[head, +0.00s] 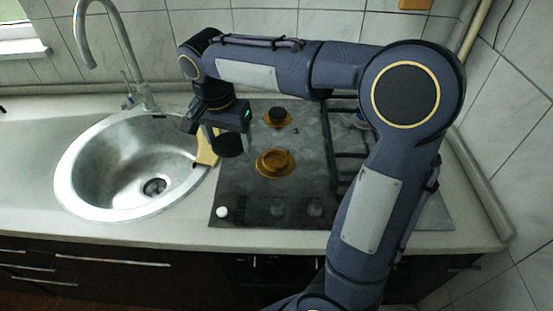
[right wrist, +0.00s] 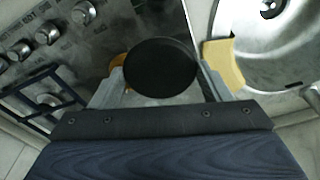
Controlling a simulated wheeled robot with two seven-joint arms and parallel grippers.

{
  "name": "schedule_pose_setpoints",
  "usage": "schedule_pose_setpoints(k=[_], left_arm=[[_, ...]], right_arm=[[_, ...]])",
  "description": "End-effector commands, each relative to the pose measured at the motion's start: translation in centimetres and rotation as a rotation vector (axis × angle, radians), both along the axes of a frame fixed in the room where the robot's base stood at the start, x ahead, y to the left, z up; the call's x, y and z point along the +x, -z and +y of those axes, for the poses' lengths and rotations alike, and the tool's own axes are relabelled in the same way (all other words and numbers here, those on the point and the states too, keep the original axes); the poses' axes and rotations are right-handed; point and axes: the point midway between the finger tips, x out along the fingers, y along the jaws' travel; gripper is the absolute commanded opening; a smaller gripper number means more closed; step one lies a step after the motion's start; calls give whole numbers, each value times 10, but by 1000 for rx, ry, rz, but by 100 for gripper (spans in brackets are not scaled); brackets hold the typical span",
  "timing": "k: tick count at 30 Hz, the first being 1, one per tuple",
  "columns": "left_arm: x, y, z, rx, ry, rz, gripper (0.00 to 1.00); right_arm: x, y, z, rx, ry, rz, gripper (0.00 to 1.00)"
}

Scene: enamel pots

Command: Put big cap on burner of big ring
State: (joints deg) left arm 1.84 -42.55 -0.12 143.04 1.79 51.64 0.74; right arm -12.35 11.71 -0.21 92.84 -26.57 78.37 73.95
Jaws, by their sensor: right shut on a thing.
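The big cap (head: 228,144) is a dark round disc, seen large and face-on in the right wrist view (right wrist: 160,67). My right gripper (head: 226,135) is shut on it, one finger on each side, and holds it at the stove's left edge, left of the big ring. The big brass ring (head: 276,163) sits on its burner in the middle of the hob's left part, with no black cap on it. In the right wrist view a bit of orange brass (right wrist: 117,62) shows left of the cap, mostly hidden. My left gripper is not in view.
A smaller burner (head: 277,117) with a black cap is behind the big ring. A dark grate (head: 340,150) is right, partly behind my arm. A yellow piece (head: 207,148) lies between the hob and the round sink (head: 85,175). A white knob (head: 222,212) is at front left.

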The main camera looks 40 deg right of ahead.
Motion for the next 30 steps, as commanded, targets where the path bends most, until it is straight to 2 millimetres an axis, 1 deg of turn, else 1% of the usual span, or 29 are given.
schedule_pose_setpoints(k=[1,10,12,15,18,23,25,27,30], left_arm=[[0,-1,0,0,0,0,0],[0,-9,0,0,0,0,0],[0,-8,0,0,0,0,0],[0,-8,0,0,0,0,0],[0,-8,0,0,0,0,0],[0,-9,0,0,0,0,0],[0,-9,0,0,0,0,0],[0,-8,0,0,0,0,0],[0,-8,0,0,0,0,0]], right_arm=[[-1,3,-11,-1,10,3,44],[-2,36,-85,0,10,4,44],[-2,52,-95,0,6,7,44],[-2,69,-109,-1,5,6,44],[-2,80,-118,0,3,4,44],[-1,89,-125,-1,2,3,44],[-2,97,-132,0,2,4,44],[-2,109,-131,0,0,6,44],[-2,121,-131,-1,-1,5,44]])
